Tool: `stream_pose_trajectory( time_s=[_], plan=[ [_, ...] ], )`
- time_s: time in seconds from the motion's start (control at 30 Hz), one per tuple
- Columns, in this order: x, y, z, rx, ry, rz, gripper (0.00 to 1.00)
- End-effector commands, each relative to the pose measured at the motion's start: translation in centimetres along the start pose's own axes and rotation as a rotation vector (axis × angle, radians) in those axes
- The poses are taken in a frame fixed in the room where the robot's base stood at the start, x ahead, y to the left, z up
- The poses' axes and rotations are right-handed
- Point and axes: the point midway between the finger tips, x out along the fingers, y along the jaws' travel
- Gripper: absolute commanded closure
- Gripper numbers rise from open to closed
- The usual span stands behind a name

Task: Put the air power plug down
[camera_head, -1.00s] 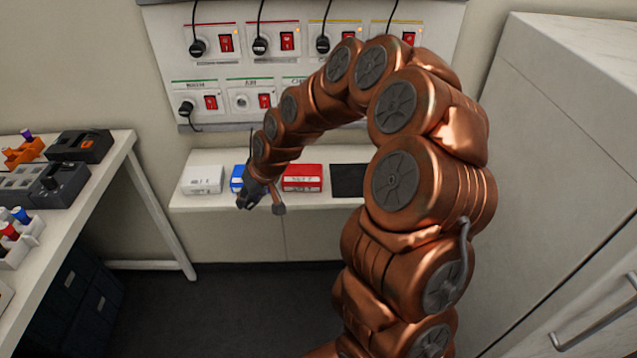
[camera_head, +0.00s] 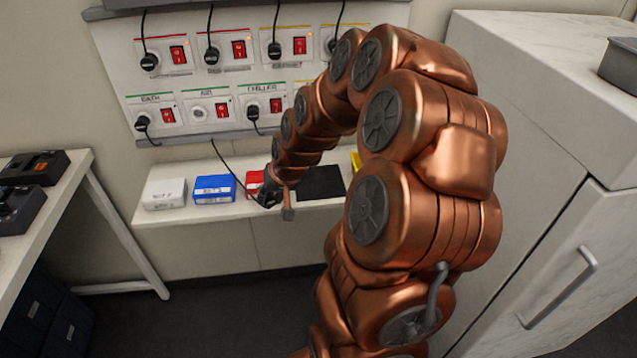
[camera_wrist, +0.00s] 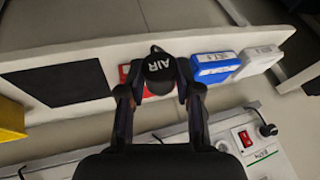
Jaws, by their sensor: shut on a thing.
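The black air power plug (camera_wrist: 158,66), lettered AIR, is held between the two fingertips of my gripper (camera_wrist: 160,74) in the wrist view. In the head view my gripper (camera_head: 270,194) is at the front part of the white shelf (camera_head: 240,212), in front of the red box (camera_head: 254,181). The plug is hard to make out there. A dark cable (camera_head: 226,165) runs from the gripper up toward the panel. The AIR socket (camera_head: 198,112) on the wall panel is empty. Whether the plug touches the shelf cannot be told.
On the shelf are a white box (camera_head: 164,194), a blue box (camera_head: 214,189), a black mat (camera_head: 321,182) and a yellow item (camera_head: 356,160). Other plugs with cables sit in the panel (camera_head: 180,86). A tall white cabinet (camera_head: 530,140) stands at the right.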

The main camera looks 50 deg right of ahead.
Motion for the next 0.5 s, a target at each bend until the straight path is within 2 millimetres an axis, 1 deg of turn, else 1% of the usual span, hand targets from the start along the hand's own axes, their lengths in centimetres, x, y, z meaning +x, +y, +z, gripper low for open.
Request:
stream_pose_trajectory(
  time_s=[0.03, 0.1, 0.2, 0.37, 0.5],
  plan=[
    [-0.6, 1.4, 0.2, 0.035, 0.01, 0.016, 1.0],
    [-1.1, 2.8, 0.5, 0.076, 0.02, 0.033, 1.0],
    [-1.7, 4.2, 0.8, 0.118, 0.031, 0.052, 1.0],
    [-2.1, 5.5, 0.9, 0.151, 0.04, 0.068, 1.0],
    [-2.1, 6.3, 0.0, 0.157, 0.042, 0.068, 1.0]
  ],
)
